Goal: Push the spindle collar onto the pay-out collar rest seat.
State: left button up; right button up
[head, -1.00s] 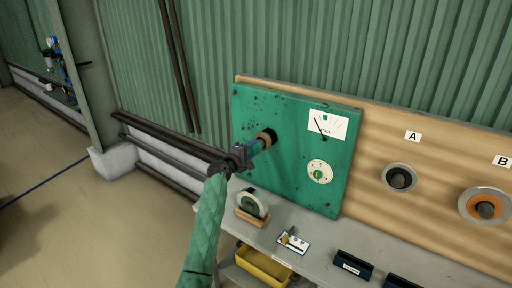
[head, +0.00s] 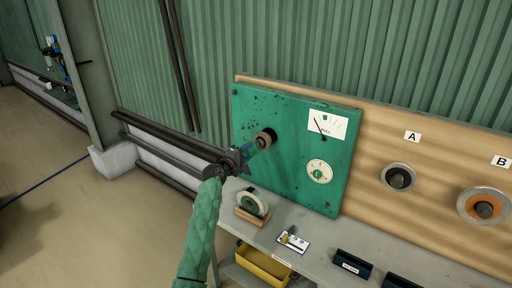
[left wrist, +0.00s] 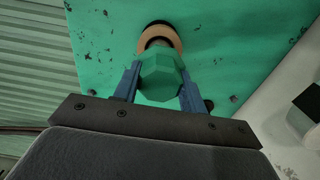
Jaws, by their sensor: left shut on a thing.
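My left gripper (head: 245,152) is in front of the green panel (head: 290,170) at the middle of the head view. It is shut on a green faceted piece, which I take for the spindle collar (left wrist: 161,78), between its blue fingers in the left wrist view. Behind the collar, a tan ring (head: 266,138) sits around a dark spindle on the panel; it also shows in the left wrist view (left wrist: 176,39). The collar partly covers the spindle, so I cannot tell whether they touch. I cannot tell which part is the collar rest seat. My right gripper is not in view.
A pale disc (head: 251,203) stands in a wooden holder on the grey bench (head: 325,240), below the gripper. A white card (head: 293,242) and dark blocks (head: 352,264) lie to its right. A yellow bin (head: 263,266) is below. Discs A (head: 398,177) and B (head: 485,206) hang right.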

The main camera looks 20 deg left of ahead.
pick_arm(q)
jog(key=shift+p+v, duration=0.65)
jog(key=shift+v, duration=2.3)
